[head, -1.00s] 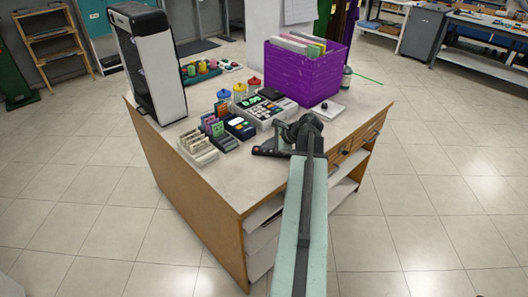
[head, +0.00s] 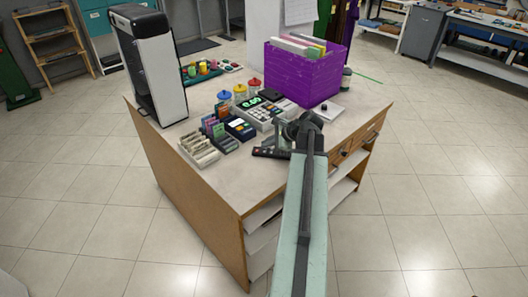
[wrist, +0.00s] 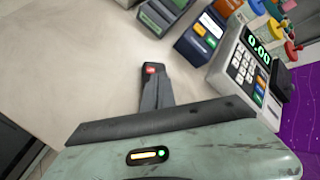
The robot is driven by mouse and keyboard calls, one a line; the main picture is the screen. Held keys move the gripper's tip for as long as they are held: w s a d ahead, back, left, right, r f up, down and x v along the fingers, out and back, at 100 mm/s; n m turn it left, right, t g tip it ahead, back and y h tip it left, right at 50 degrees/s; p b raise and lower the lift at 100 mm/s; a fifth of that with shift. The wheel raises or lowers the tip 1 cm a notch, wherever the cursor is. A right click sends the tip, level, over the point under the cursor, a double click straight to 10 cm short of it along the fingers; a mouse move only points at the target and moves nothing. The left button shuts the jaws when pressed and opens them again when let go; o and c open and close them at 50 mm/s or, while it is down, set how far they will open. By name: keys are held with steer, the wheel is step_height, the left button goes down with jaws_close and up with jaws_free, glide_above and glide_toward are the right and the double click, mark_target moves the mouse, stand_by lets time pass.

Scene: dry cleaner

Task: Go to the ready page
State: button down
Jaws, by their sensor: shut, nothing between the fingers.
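A small navy device (head: 240,128) with a pale screen stands on the counter. In the wrist view the navy device (wrist: 205,36) shows an orange and a green button beside its screen; the screen's writing is too small to read. My gripper (head: 257,151) is shut and empty, low over the counter in front of the navy device. In the wrist view my gripper (wrist: 151,70) shows as dark fingers together with a red mark at the tip, below and left of the navy device and apart from it.
A cash register (head: 262,112) reading 0.00 stands right of the navy device. Card racks (head: 199,150) stand to its left. A purple crate (head: 305,78) of folders and a tall black-and-white machine (head: 165,75) stand farther back. The counter's front left (head: 215,180) is clear.

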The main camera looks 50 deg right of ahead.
step_height(320, 180, up, 5)
steer(key=p, duration=0.4)
steer(key=shift+f, duration=0.1)
stand_by(0.3)
